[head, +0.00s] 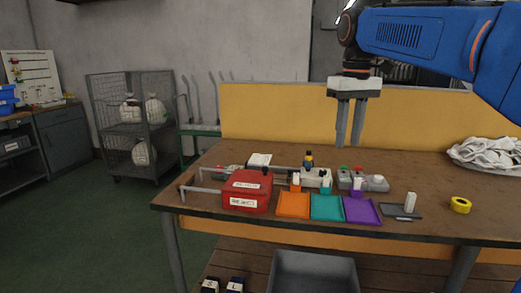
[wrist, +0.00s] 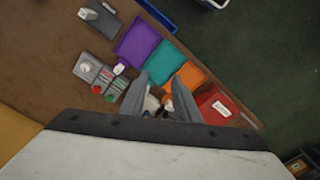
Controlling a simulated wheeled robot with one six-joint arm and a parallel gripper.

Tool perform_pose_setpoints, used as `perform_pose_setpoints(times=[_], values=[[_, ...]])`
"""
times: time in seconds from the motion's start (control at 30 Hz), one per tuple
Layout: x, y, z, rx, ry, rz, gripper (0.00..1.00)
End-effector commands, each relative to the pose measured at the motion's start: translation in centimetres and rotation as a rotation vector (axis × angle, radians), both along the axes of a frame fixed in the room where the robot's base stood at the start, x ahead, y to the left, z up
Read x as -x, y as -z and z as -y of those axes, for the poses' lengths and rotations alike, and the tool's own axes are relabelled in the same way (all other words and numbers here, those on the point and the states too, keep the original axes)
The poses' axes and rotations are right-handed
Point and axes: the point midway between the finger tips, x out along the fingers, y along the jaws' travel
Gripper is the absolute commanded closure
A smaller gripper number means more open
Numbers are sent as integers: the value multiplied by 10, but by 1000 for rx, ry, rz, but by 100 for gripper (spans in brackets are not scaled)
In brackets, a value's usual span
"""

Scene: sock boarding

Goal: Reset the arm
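My gripper (head: 349,143) hangs pointing down above the table (head: 240,158), over its back middle. Its two grey fingers stand apart with nothing held between them. The wrist view also shows the gripper (wrist: 160,84) with a gap between the fingers, and small table items below show through it. My blue arm reaches in from the upper right of the head view. The fingertips are clear of the tabletop items, though the exact height is hard to tell.
Orange (head: 293,206), teal (head: 327,207) and purple (head: 361,211) trays line the front edge. A red reject box (head: 247,190), grey button boxes (head: 362,181), yellow tape (head: 460,205) and a white cloth pile (head: 487,153) are on the table. A yellow panel (head: 270,115) stands behind.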

Motion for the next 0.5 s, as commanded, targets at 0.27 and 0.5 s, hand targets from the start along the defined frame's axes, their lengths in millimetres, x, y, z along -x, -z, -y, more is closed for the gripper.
perform_pose_setpoints(times=[0.27,0.5], values=[[29,18,11,-6,37,41,71],[74,52,25,-16,94,101,71]])
